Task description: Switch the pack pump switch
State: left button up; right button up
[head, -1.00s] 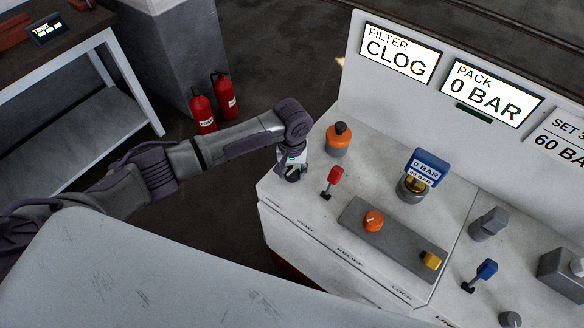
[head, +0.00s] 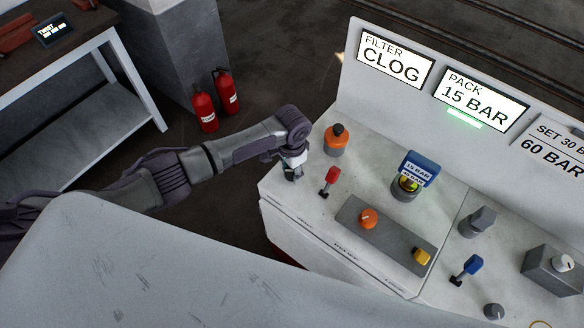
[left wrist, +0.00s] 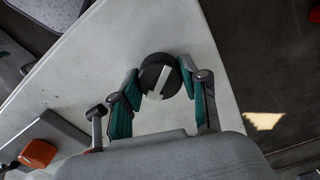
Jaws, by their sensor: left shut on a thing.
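The pack pump switch (left wrist: 160,77) is a round black knob with a grey pointer bar, in the left wrist view on the panel's pale top near a corner. My left gripper (left wrist: 158,88) is shut on it, with a green-padded finger on either side. In the head view my left gripper (head: 291,173) is at the panel's left end and mostly hides the knob. The pack display (head: 477,99) reads 15 BAR, and a green lamp (head: 465,118) under it is lit. My right gripper is not in view.
A red lever (head: 330,180) and an orange knob (head: 337,139) stand close to my left gripper. A blue-topped gauge (head: 418,170), an orange dial (head: 368,218) and a blue lever (head: 471,265) are further right. The filter display (head: 394,60) reads CLOG.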

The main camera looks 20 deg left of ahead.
pick_arm(q)
jog(key=shift+m, duration=0.6)
jog(key=o, duration=1.1)
jog(key=shift+o, duration=0.2)
notch_tip(320, 180, up, 12)
